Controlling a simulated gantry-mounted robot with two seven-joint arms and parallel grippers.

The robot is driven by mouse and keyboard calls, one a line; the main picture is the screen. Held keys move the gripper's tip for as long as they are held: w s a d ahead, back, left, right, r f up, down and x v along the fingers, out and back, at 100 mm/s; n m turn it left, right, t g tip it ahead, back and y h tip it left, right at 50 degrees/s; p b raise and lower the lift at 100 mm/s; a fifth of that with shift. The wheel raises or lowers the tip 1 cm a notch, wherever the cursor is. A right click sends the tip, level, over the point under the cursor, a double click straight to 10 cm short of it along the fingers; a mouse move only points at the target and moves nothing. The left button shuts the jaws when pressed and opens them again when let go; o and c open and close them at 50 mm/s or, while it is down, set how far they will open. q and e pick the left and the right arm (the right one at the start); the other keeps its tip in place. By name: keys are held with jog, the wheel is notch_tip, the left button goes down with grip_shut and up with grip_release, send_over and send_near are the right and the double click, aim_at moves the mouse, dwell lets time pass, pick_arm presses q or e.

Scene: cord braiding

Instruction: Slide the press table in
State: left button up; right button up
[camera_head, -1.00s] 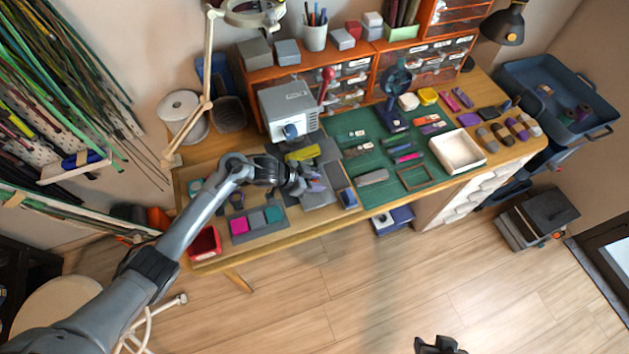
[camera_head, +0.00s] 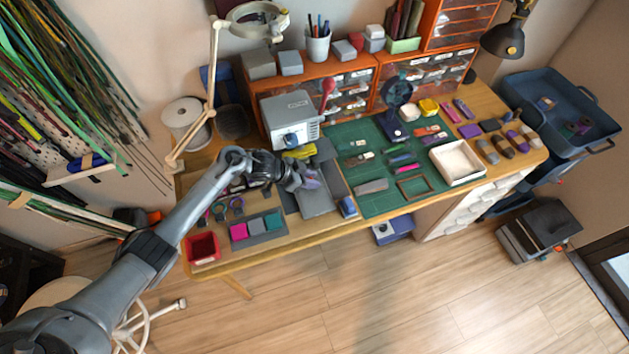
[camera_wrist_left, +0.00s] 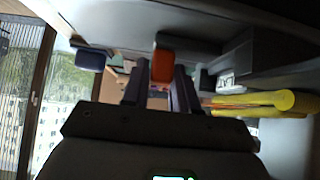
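The press is a grey box (camera_head: 290,115) with a red-knobbed lever (camera_head: 328,84) at the back of the bench. Its press table, a flat dark grey plate (camera_head: 319,202), sticks out toward the bench's front edge. My right gripper is out of view.
A yellow piece (camera_head: 300,151) lies by the press and also shows close beside the fingers in the wrist view (camera_wrist_left: 265,103). A blue block (camera_head: 347,207) stands right of the plate. A tray of coloured blocks (camera_head: 257,228) and a red bin (camera_head: 202,248) are to the left.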

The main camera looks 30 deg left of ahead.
pick_arm(q)
jog(key=o, duration=0.4)
jog(key=shift+a, duration=0.15)
jog(key=shift+c, duration=0.2)
jog(key=shift+s+a+r, duration=0.15)
jog(key=shift+s+r, duration=0.05)
jog(key=shift+r, duration=0.15)
jog(key=p+v, duration=0.2)
jog(key=v, duration=0.8)
jog(key=shift+p, duration=0.35)
